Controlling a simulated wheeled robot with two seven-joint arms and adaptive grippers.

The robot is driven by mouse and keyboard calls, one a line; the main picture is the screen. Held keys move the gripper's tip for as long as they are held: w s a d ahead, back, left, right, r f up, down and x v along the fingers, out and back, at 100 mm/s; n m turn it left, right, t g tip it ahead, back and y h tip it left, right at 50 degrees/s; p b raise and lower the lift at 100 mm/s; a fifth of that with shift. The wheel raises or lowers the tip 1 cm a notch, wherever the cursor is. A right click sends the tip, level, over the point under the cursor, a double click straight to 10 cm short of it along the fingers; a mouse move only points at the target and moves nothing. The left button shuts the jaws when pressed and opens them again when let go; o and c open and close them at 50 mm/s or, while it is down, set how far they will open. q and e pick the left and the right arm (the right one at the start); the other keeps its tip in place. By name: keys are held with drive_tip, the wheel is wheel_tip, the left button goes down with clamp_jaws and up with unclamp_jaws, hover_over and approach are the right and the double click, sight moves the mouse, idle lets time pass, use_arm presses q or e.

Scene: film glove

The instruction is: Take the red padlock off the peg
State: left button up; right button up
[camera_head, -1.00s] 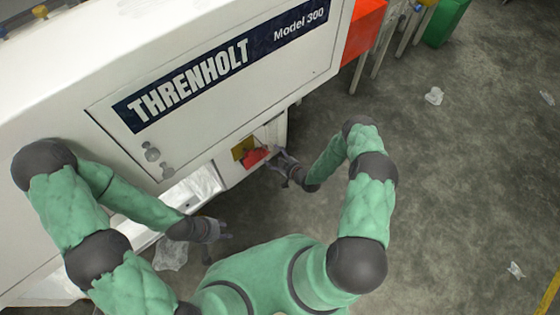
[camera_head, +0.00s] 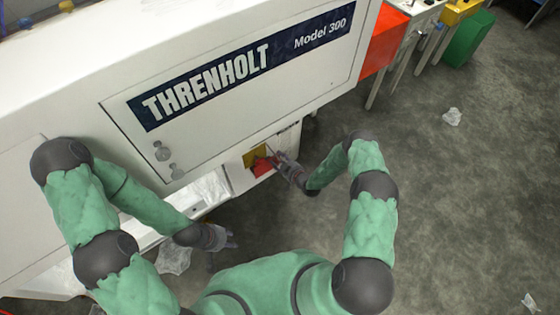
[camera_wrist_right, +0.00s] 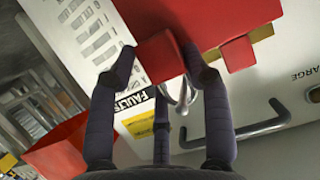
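The red padlock (camera_wrist_right: 160,57) is in the right wrist view, a red block with a silver shackle (camera_wrist_right: 181,97) below it. My right gripper (camera_wrist_right: 158,62) has its dark fingers on either side of the red body and appears closed on it. Whether the shackle is still around a peg is unclear. In the head view the right gripper (camera_head: 279,162) is at a small red patch (camera_head: 263,168) beside a yellow panel, too small to separate padlock from box. My left gripper (camera_head: 226,238) is low on the left, empty, with fingers apart.
A dark bar handle (camera_wrist_right: 250,128) is to the right. The white machine (camera_head: 230,110) fills the left; grey floor (camera_head: 430,190) is open on the right.

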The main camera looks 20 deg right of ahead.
drive_tip(key=shift+c, duration=0.9)
drive_tip(key=o, duration=0.4)
drive_tip(key=c, duration=0.5)
drive_tip(key=shift+r, duration=0.4)
drive_tip(key=shift+s, duration=0.15)
drive_tip(key=s+d+p, duration=0.1)
drive_tip(key=s+d, duration=0.1)
drive_tip(key=s, duration=0.4)
drive_tip(key=shift+s+d, duration=0.25)
drive_tip(key=shift+s, duration=0.1)
